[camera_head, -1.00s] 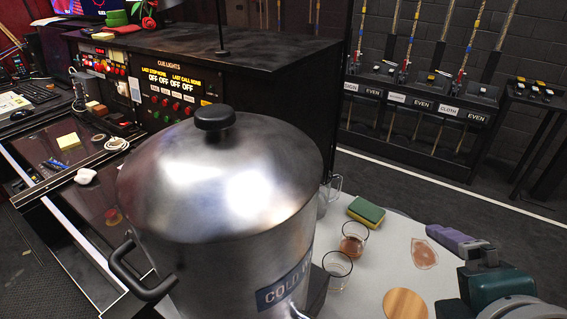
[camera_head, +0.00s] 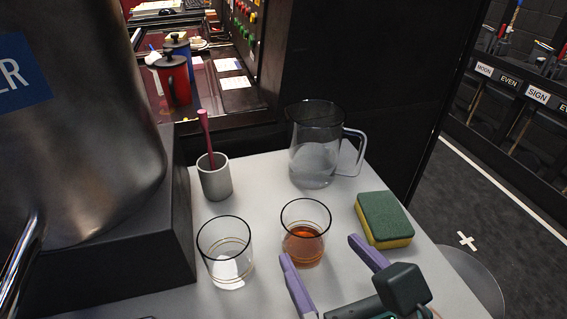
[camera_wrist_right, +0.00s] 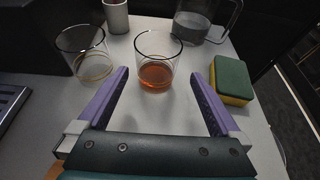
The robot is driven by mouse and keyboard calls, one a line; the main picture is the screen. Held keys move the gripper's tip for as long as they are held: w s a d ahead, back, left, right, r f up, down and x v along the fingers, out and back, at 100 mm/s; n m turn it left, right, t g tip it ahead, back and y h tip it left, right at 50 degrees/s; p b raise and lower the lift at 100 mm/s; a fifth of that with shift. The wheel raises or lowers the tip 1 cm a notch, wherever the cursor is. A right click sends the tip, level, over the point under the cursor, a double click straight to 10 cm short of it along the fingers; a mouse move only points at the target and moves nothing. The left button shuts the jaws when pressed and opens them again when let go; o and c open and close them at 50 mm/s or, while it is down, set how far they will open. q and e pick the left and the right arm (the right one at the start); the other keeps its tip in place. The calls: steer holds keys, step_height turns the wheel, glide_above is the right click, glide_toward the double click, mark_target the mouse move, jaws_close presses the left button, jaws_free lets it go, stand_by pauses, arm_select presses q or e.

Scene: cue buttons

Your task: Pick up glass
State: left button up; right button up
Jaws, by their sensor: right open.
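Two glasses stand upright on the white table. One glass holds amber liquid (camera_head: 305,240); it also shows in the right wrist view (camera_wrist_right: 156,68). The other glass (camera_head: 226,258) looks empty, to its left; it shows in the right wrist view too (camera_wrist_right: 84,58). My right gripper (camera_head: 321,248) is open, with purple fingers, just in front of the amber glass. In the right wrist view (camera_wrist_right: 162,80) the amber glass stands ahead, between the lines of the two fingers, nearer the left one. My left gripper is out of view.
A glass pitcher (camera_head: 316,155) and a grey cup (camera_head: 214,178) with a pink stick stand behind the glasses. A green and yellow sponge (camera_head: 384,220) lies to the right. A big metal urn (camera_head: 85,120) on a black base (camera_head: 120,262) blocks the left.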

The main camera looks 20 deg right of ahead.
mark_target(297, 220)
steer(key=x, duration=0.4)
steer(key=shift+w+a+r, duration=0.1)
steer(key=shift+a+r, duration=0.05)
steer(key=shift+a, duration=0.2)
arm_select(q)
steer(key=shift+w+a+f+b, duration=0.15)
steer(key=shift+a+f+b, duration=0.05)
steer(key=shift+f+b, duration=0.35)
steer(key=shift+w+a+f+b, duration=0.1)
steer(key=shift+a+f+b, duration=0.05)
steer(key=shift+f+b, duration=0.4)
arm_select(e)
steer(key=x, duration=0.5)
steer(key=shift+w, duration=0.25)
steer(key=shift+c, duration=0.4)
steer(key=c, duration=1.3)
steer(key=shift+c, duration=0.5)
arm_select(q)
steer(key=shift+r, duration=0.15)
